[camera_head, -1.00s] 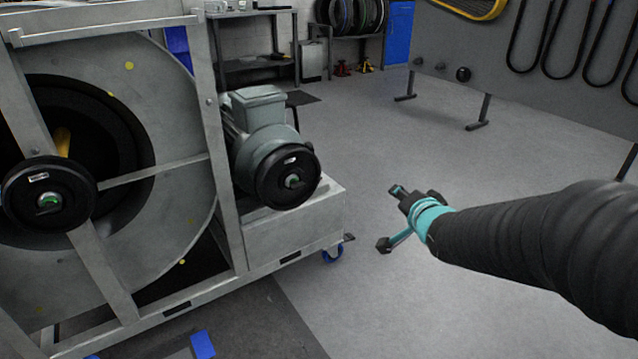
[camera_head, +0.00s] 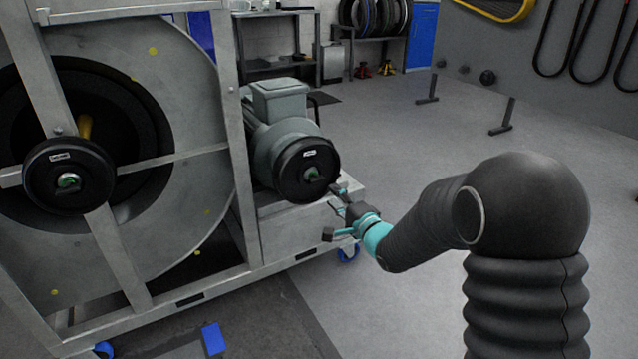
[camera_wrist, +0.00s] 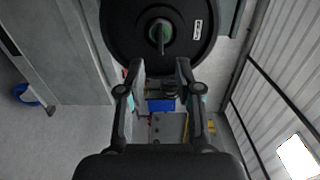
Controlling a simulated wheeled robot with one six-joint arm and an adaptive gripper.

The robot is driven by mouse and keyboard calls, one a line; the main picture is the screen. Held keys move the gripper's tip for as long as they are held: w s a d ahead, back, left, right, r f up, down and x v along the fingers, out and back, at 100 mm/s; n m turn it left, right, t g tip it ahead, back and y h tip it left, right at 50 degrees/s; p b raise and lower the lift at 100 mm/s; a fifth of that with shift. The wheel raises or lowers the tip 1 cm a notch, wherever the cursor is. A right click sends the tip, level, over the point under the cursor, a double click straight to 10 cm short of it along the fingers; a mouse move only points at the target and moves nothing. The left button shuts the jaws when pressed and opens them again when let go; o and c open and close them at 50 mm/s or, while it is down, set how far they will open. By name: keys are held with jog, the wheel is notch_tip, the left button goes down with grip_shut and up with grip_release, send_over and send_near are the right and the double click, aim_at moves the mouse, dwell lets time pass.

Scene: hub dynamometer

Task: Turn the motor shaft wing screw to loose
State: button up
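The motor (camera_head: 285,125) sits on the grey frame, with a black round pulley (camera_head: 300,165) on its shaft end. The motor shaft wing screw (camera_head: 312,174) is small, with green around it, at the centre of this pulley. In the wrist view the wing screw (camera_wrist: 160,36) stands upright at the top middle, on the black pulley (camera_wrist: 125,30) with a white label. My gripper (camera_head: 334,212) is just below and right of the pulley in the head view. In the wrist view my gripper (camera_wrist: 160,70) is open and empty, its fingertips below the wing screw and apart from it.
A large drum (camera_head: 195,170) in the grey frame stands at left, with a second black pulley (camera_head: 85,190) and its own green-centred screw (camera_head: 68,181).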

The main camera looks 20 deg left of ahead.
aim_at(319, 181)
jog(key=x, duration=0.8)
jog(key=shift+w+a, duration=0.3)
grip_shut()
